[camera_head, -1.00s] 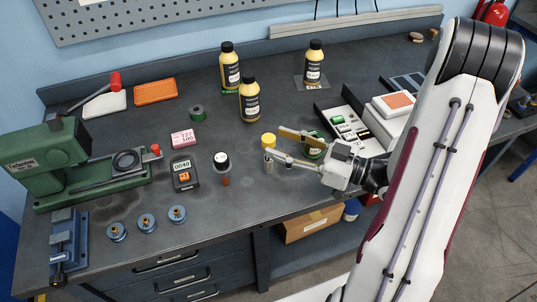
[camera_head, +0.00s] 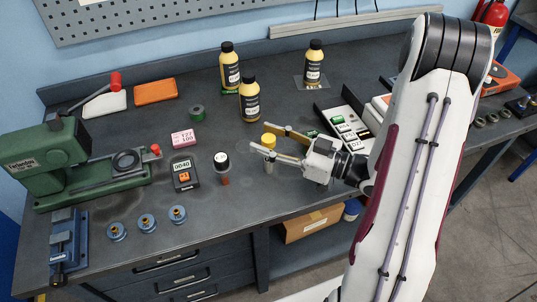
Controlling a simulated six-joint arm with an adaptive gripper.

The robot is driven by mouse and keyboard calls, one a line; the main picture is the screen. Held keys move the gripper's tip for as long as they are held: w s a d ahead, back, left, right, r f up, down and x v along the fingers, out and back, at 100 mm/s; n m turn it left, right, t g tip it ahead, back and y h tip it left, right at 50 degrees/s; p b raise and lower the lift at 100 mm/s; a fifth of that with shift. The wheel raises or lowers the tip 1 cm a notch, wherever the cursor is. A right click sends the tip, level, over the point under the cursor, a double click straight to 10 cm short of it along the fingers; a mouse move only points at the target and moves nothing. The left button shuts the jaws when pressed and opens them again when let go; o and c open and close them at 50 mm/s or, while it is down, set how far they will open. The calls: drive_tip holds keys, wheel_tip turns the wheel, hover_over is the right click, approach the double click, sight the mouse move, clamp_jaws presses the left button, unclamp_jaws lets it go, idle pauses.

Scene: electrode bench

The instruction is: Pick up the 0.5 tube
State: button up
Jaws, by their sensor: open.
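A tube with a yellow cap (camera_head: 268,141) and a pale grey body stands upright near the middle of the bench. A second tube with a white and black cap (camera_head: 221,161) and a reddish-brown body stands to its left. I cannot read a 0.5 label on either. My gripper (camera_head: 261,138) is open and comes in from the right. Its two fingers reach to either side of the yellow-capped tube in the picture, and the lower finger covers part of its body. I cannot tell whether either finger touches it.
Several yellow bottles (camera_head: 249,101) stand behind. A tray with compartments (camera_head: 345,125) is right, partly behind my arm. Blue round parts (camera_head: 147,222) line the front left.

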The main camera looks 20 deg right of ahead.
clamp_jaws()
drive_tip(key=shift+r, duration=0.15)
drive_tip(key=shift+r, duration=4.85)
